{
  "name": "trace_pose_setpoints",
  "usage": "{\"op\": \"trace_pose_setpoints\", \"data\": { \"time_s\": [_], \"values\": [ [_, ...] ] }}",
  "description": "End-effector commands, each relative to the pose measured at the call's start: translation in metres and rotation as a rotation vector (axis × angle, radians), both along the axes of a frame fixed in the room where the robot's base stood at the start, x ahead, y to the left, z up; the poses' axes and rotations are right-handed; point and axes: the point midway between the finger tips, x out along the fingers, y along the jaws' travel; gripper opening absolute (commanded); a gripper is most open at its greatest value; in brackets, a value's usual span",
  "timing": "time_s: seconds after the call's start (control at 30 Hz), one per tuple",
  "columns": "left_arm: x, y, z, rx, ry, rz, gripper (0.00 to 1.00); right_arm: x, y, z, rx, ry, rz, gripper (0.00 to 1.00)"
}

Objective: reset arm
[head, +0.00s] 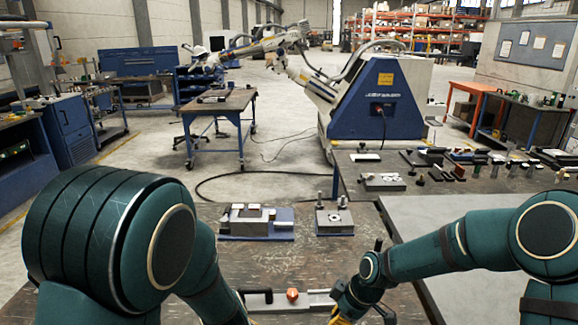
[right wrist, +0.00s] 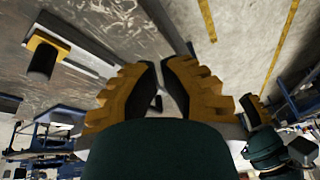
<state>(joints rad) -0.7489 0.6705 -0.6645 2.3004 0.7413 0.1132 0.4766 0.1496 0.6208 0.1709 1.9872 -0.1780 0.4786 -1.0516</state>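A metal fixture with a long light rail and a red-orange knob (head: 292,294) lies on the near workbench, low in the head view. In the right wrist view a black cylinder on a yellow-edged piece (right wrist: 42,60) sits at the upper left, beside a pale metal strip. My right gripper (right wrist: 160,66) has yellow ribbed fingers with black pads. The pads are apart with a narrow gap and nothing visible held between them. In the head view only a bit of its yellow shows at the bottom edge, right of the fixture.
Two block fixtures, one on a blue base (head: 256,222) and one with upright pins (head: 334,219), stand farther back on the bench. A right-hand table (head: 440,225) carries several small parts. A blue-and-white machine (head: 378,98) with a white arm stands beyond on the floor.

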Motion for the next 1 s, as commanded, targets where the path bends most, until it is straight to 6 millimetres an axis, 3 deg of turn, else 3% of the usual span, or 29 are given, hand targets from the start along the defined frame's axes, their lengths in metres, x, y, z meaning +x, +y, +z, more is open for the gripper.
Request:
{"op": "trace_pose_setpoints", "data": {
  "time_s": [0.3,0.5,0.7,1.0],
  "values": [
    [-0.043,0.03,-0.079,0.081,0.075,-0.316,0.57,-0.054,0.019,-0.075,0.07,0.152,-0.442,0.0],
    [-0.076,0.027,-0.123,0.042,0.053,-0.589,0.57,-0.104,0.023,-0.121,0.105,0.273,-0.831,0.0],
    [-0.094,0.011,-0.14,-0.029,-0.036,-0.776,0.57,-0.144,0.019,-0.146,0.123,0.351,-1.137,0.0],
    [-0.099,0.001,-0.143,-0.061,-0.099,-0.849,0.57,-0.16,0.016,-0.153,0.131,0.376,-1.275,0.0]
  ]
}}
